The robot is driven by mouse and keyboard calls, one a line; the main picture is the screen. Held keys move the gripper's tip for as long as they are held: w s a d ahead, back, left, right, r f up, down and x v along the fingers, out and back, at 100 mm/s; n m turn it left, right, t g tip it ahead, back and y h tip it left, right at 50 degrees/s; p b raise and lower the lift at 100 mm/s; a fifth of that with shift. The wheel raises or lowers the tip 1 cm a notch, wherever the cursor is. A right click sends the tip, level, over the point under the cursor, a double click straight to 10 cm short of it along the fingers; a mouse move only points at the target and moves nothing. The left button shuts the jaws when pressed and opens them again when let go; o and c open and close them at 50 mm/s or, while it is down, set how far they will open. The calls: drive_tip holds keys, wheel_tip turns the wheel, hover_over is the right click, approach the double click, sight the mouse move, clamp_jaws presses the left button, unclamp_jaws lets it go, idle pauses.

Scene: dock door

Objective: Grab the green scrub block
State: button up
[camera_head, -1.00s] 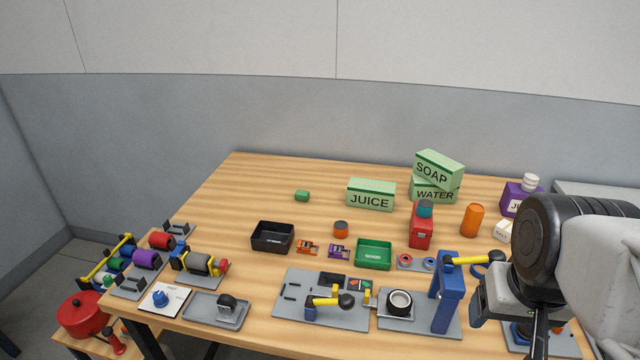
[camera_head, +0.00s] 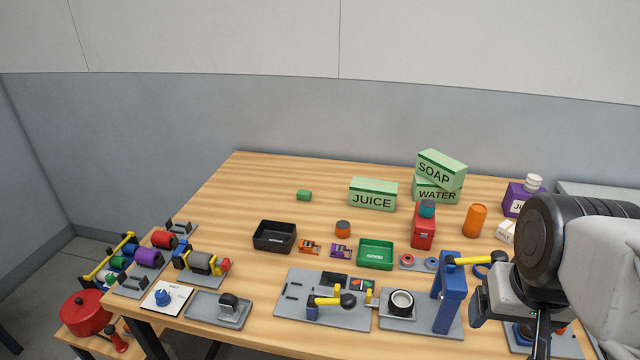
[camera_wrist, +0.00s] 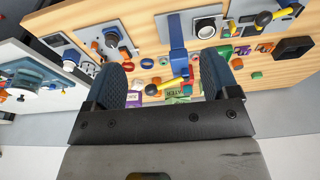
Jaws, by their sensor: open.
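The green scrub block (camera_head: 304,195) is a small green block lying on the bare back left part of the wooden table, left of the JUICE box. In the wrist view, a small green block (camera_wrist: 257,75) near the dark tray looks like the same one. My gripper (camera_wrist: 160,62) is open, with its two dark fingers spread apart and nothing held between them. In the head view, it hangs at the right edge, far from the block and partly hidden by my arm.
Green boxes marked JUICE (camera_head: 372,194), SOAP (camera_head: 440,170) and WATER (camera_head: 436,194) stand right of the block. A black tray (camera_head: 274,237), a green tray (camera_head: 375,254) and a blue post (camera_head: 449,295) stand nearer. The table (camera_head: 250,180) around the block is clear.

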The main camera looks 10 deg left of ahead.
drive_tip(key=w+n+t+h, duration=0.1)
drive_tip(key=w+n+h, duration=0.55)
drive_tip(key=w, duration=1.25)
drive_tip(key=w+a+f+n+t, duration=0.1)
drive_tip(key=w+a+n+t, duration=0.1)
drive_tip(key=w+a+n, duration=0.45)
drive_tip(key=w+a+f+n+t, duration=0.1)
drive_tip(key=w+a+f+n, duration=0.15)
drive_tip(key=w, duration=0.75)
drive_tip(key=n+t+y, duration=0.6)
drive_tip(key=n+t, duration=0.1)
drive_tip(key=n, duration=1.3)
approach(304, 195)
drive_tip(key=w, duration=0.3)
drive_tip(key=shift+w+a+f, duration=0.15)
drive_tip(key=shift+w+a, duration=0.2)
